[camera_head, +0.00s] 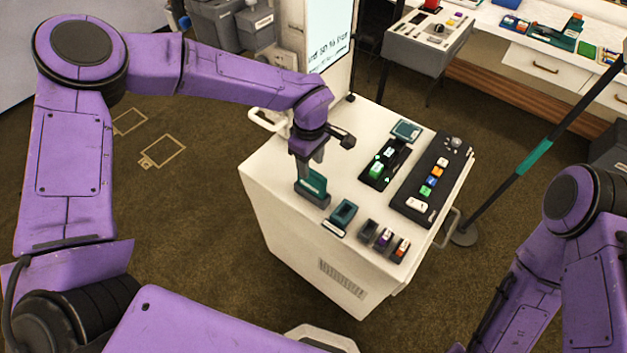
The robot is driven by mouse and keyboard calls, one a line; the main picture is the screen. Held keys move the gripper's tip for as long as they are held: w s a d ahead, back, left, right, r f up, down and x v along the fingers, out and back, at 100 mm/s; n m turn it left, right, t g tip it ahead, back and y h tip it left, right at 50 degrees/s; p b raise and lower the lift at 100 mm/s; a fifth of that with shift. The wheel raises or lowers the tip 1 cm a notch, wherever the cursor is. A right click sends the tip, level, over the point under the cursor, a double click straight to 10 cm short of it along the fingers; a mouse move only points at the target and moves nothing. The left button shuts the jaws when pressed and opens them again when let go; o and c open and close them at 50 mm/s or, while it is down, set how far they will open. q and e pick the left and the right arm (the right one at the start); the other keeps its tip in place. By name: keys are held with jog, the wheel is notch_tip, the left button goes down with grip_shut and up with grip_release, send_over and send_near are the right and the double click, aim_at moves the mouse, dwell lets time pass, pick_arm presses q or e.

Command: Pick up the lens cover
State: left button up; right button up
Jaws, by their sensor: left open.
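No thing in view is plainly labelled as the lens cover. A teal plate-like piece (314,181) stands upright in a dark grey holder on the left part of the white cart top, and it may be the lens cover. My left gripper (308,168) points down right at this piece, with its fingers at the piece's upper edge. The gripper is open; whether a finger touches the piece I cannot tell. A teal frame-like piece (343,213) lies nearby to the right, and a teal framed pad (407,130) sits at the back. My right gripper is out of view.
The white cart (290,208) also carries a black panel (384,165), a long button console (432,180) and small dark holders (384,239) near the front edge. A dark pole with a teal band (535,157) stands at right. Carpet is open at left.

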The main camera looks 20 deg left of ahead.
aim_at(311, 171)
pick_arm(q)
notch_tip(311, 171, down, 4)
jog(key=shift+w+f+p, duration=0.1)
jog(key=shift+p, duration=0.35)
grip_shut()
